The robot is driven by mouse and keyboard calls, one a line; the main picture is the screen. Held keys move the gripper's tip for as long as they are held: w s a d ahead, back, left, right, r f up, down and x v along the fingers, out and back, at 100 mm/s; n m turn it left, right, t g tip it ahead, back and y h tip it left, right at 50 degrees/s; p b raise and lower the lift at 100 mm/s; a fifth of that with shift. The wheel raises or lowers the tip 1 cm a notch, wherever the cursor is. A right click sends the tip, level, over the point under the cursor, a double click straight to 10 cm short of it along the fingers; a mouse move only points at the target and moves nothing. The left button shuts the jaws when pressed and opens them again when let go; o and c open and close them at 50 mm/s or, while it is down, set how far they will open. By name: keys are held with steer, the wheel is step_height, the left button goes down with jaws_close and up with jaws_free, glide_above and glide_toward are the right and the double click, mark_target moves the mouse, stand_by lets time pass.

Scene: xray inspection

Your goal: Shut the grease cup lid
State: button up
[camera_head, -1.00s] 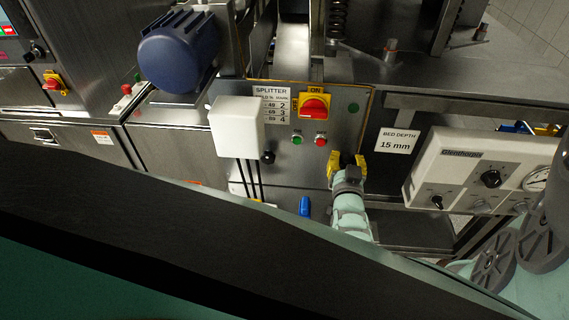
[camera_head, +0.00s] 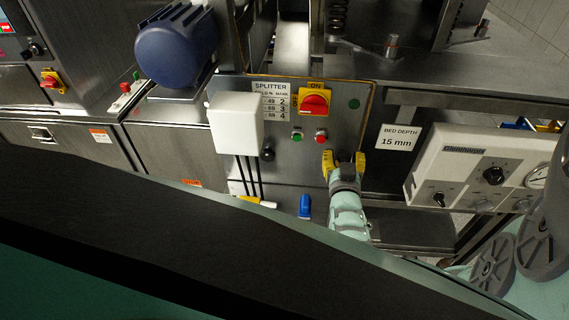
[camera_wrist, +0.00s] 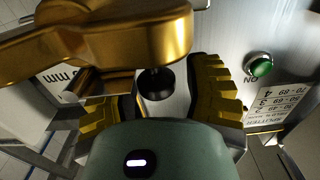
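A large brass-coloured piece (camera_wrist: 110,45) with a rounded end fills the upper left of the wrist view, close to the camera. It looks like part of the grease cup, but I cannot tell lid from body. A short black knob-like part (camera_wrist: 155,86) shows below its rounded end. My gripper (camera_head: 344,158) is open in front of the steel splitter panel, below the red button. In the wrist view, its yellow fingers (camera_wrist: 165,98) stand apart, with the black part seen between them. The brass piece partly covers the left finger. I cannot make out the cup in the head view.
The panel carries a green button (camera_head: 297,136), a red button (camera_head: 321,137) and a red-and-yellow switch (camera_head: 314,104). A white box (camera_head: 236,124) and a blue part (camera_head: 305,206) are to the left. A white control box (camera_head: 480,165) stands to the right.

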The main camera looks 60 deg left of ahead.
steer(key=shift+o, duration=0.8)
steer(key=shift+d, duration=0.1)
steer(key=v, duration=1.2)
